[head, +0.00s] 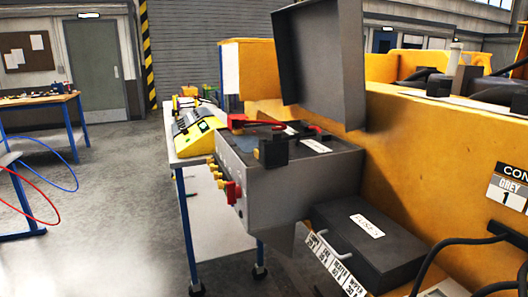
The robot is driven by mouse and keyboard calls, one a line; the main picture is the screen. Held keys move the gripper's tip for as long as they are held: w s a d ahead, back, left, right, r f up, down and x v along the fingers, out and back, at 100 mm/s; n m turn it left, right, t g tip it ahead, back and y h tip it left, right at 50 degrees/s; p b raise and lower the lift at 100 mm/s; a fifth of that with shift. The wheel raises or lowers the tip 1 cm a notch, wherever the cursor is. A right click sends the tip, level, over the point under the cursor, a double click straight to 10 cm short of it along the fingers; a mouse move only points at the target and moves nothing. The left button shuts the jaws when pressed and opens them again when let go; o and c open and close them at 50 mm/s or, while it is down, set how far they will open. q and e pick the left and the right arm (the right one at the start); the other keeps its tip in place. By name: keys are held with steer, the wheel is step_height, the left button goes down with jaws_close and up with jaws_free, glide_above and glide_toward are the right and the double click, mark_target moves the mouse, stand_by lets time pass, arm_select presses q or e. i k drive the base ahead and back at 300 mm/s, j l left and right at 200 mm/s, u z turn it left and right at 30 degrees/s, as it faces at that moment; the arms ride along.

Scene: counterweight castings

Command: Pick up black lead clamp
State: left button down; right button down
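A black clamp-like piece (273,152) sits at the front edge of the open grey box (290,185), over the dark battery-like top inside it. I take it for the black lead clamp, but its jaws are too small to make out. A red clamp-like piece (238,122) with a red lead lies behind it to the left, on the same box. The box's lid (320,65) stands raised above it. Neither of my grippers shows in the head view, so nothing is seen touching the clamp.
A black case (368,245) with a white label sits right of the box, against the yellow machine body (430,165). Black cables (460,245) hang at the lower right. A bench with a yellow unit (195,125) stands behind. Open floor (110,210) lies left.

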mark_target(256, 151)
steer(key=i+j+z, duration=0.2)
steer(key=j+z, duration=0.15)
steer(key=i+j+z, duration=0.1)
steer(key=j+z, duration=0.2)
steer(key=i+j+z, duration=0.1)
steer(key=j+z, duration=0.25)
steer(key=j, duration=0.15)
